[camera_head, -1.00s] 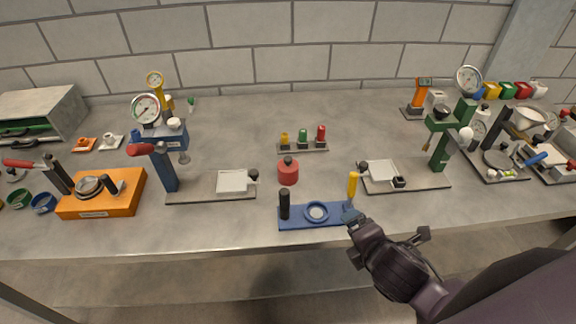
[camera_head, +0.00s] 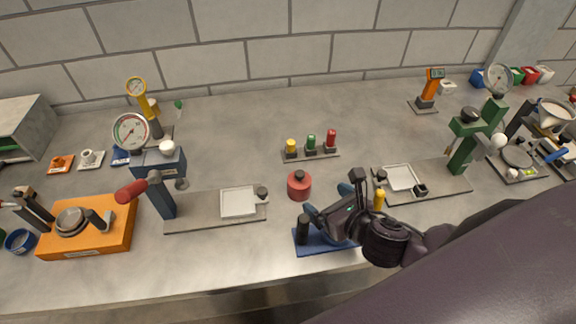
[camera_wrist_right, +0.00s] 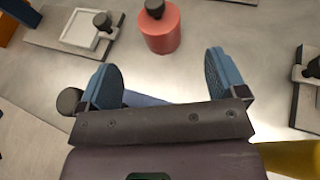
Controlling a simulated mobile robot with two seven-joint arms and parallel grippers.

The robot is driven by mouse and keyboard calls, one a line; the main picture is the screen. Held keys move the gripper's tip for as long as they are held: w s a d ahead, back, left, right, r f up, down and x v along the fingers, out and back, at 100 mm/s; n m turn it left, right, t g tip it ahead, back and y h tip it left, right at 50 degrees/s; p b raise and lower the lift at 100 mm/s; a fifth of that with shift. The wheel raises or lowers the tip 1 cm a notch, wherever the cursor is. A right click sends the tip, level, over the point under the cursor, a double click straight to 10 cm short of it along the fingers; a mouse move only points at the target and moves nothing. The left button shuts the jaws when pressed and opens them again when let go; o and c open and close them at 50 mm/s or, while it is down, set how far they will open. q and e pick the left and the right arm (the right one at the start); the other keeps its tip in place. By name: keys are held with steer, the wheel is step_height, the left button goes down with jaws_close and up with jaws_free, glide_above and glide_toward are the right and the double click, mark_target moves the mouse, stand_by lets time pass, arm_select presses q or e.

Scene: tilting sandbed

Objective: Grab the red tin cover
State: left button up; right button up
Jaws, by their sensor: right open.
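The red tin (camera_head: 299,187) stands upright on the grey table, with a red cover and a black knob (camera_head: 299,175) on top. It also shows in the right wrist view (camera_wrist_right: 160,32), at the top middle, beyond the fingertips. My right gripper (camera_head: 326,198) is open and empty, with its blue fingertips spread. It is just right of and nearer than the tin, apart from it, above the blue base plate (camera_head: 312,240). In the wrist view the gripper (camera_wrist_right: 163,80) points toward the tin. My left gripper is out of view.
The blue plate carries a black post (camera_head: 303,230) and a yellow handle (camera_head: 379,200) close to my right gripper. A grey plate with a white tray (camera_head: 238,202) lies left of the tin. A rack of small coloured bottles (camera_head: 311,153) stands behind it. A green press (camera_head: 463,150) stands right.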

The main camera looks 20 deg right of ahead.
mark_target(306, 188)
steer(key=shift+w+a+f, duration=0.1)
steer(key=shift+w, duration=0.55)
steer(key=x, duration=0.4)
steer(key=shift+w+f, duration=0.15)
steer(key=shift+w, duration=0.1)
steer(key=shift+f+p+x, duration=0.15)
steer(key=shift+p+x, duration=0.05)
steer(key=shift+x, duration=1.15)
steer(key=shift+f+p+x, duration=0.15)
steer(key=shift+x, duration=1.2)
steer(key=shift+s+a, duration=0.1)
steer(key=shift+s, duration=0.05)
steer(key=shift+c, duration=0.2)
steer(key=c, duration=0.9)
